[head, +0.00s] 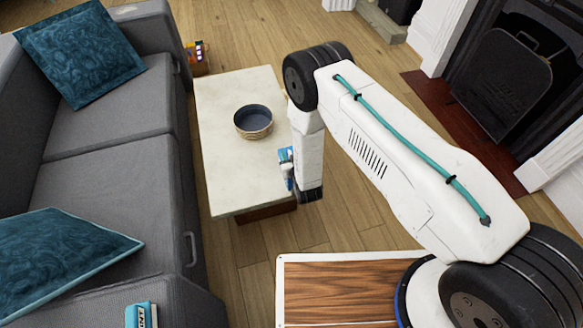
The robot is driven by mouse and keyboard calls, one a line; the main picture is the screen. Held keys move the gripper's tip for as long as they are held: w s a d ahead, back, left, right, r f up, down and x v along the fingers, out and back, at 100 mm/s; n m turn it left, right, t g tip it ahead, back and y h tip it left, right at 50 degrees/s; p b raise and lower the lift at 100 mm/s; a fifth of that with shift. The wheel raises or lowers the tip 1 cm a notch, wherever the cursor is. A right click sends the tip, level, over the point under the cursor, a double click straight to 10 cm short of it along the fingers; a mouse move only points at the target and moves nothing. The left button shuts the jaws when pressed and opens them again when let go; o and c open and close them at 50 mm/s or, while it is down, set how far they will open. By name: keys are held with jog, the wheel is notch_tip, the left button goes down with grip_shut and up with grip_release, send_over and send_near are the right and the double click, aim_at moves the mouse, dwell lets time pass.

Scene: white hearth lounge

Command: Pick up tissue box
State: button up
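A small light-blue thing (285,155) shows beside the lower end of my arm, in front of the right edge of the pale table. The arm partly hides it, and I cannot tell whether it is a box or part of my wrist. A blue box with white lettering (142,316) is at the bottom left on the grey sofa, cut off by the picture's edge; it may be the tissue box. My gripper (311,195) is at the lower end of my arm, just right of the table. Its fingers are too small and hidden to read.
The pale-topped low table (225,115) bears a dark round bowl (254,121). The grey sofa (110,180) with teal cushions runs along the left. A small container with colourful things (198,58) stands beyond the table. A fireplace (505,85) is at the right. Wooden floor lies between table and fireplace.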

jog(key=shift+c, duration=0.3)
grip_shut()
